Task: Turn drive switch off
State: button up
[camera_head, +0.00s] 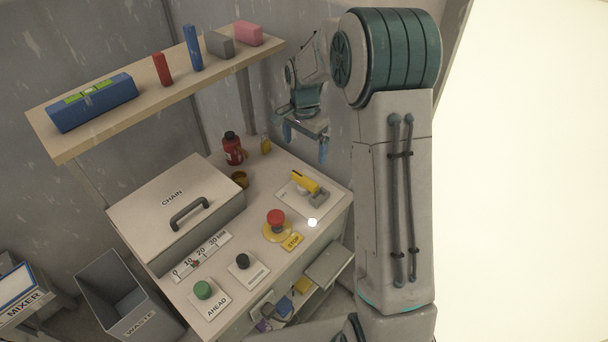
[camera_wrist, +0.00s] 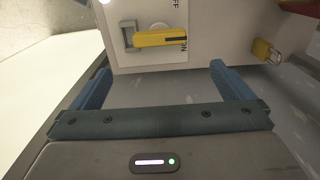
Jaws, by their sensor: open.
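The drive switch has a yellow handle (camera_head: 304,181) on a white plate (camera_head: 288,202) at the right end of the bench top. In the wrist view the yellow handle (camera_wrist: 160,39) lies across the plate, its right end by the ON label; the OFF label is at the top edge, partly cut off. A grey bracket (camera_wrist: 128,36) sits at the handle's left end. My gripper (camera_head: 305,142) is open and empty, above and beyond the switch. In the wrist view my gripper (camera_wrist: 162,82) has its fingers spread, apart from the handle.
A red stop button (camera_head: 276,218), a black knob (camera_head: 242,261) and a green button (camera_head: 203,290) line the bench front. The chain box (camera_head: 172,200) stands left. A red bottle (camera_head: 232,148) and a yellow padlock (camera_head: 266,145) stand behind. A shelf (camera_head: 165,95) overhangs.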

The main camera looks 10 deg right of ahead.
aim_at(304, 178)
notch_tip(304, 178, down, 13)
jog(key=shift+r+p, duration=0.2)
jog(key=shift+p, duration=0.8)
jog(key=shift+c, duration=0.3)
jog(key=c, duration=0.8)
